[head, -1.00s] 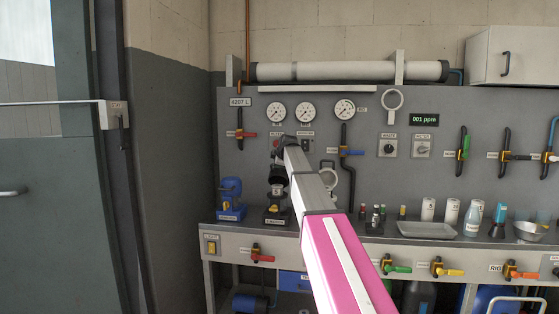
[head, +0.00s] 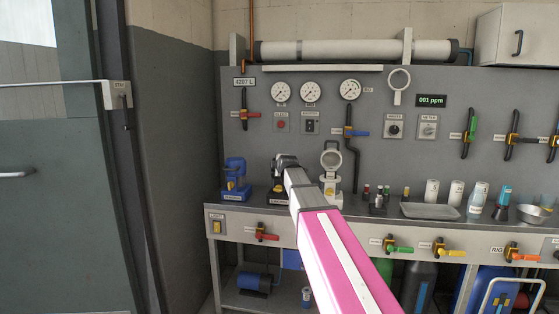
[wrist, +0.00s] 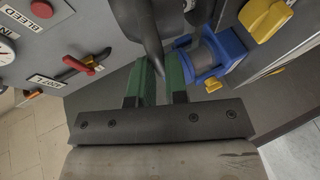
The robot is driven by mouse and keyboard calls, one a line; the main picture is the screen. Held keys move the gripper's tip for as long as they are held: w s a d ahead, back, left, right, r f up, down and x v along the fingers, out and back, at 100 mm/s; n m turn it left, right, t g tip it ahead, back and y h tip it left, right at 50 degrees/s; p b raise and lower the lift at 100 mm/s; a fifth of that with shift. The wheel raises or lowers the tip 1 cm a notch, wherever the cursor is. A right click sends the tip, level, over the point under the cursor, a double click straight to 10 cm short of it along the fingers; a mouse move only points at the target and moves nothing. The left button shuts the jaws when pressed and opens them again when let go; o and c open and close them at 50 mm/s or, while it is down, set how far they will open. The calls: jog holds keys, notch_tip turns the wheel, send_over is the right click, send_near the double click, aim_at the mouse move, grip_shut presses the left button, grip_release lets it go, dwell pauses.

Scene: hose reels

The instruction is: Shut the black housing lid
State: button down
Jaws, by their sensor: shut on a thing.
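The black housing (head: 279,194) stands on the bench to the right of a blue device (head: 235,176); my arm hides much of it. My gripper (head: 285,162) is at the top of the housing. In the wrist view my gripper (wrist: 159,75) has its green-padded fingers shut on a slim dark curved part (wrist: 149,35), which looks like the handle of the black lid. The rest of the lid is cropped or hidden, so its exact angle cannot be told.
The blue device, also in the wrist view (wrist: 207,58), stands close beside the housing. A pale housing (head: 331,160) with a raised round lid stands right of my arm. Bottles and a grey tray (head: 430,211) are farther right. The panel behind carries gauges and valves.

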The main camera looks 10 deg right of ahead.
jog(key=shift+s+a+f, duration=0.1)
jog(key=shift+s+f, duration=0.15)
jog(key=shift+f, duration=0.55)
jog(key=shift+s+a+f, duration=0.1)
jog(key=shift+s+f, duration=0.15)
jog(key=shift+f, duration=0.55)
jog(key=shift+s+f, duration=0.25)
jog(key=shift+f, duration=0.55)
jog(key=c, duration=1.1)
grip_release()
jog(key=shift+f, duration=0.1)
jog(key=shift+w+r, duration=0.1)
jog(key=shift+r, duration=0.1)
jog(key=v, duration=1)
jog(key=shift+s+r, duration=0.25)
jog(key=shift+s, duration=0.1)
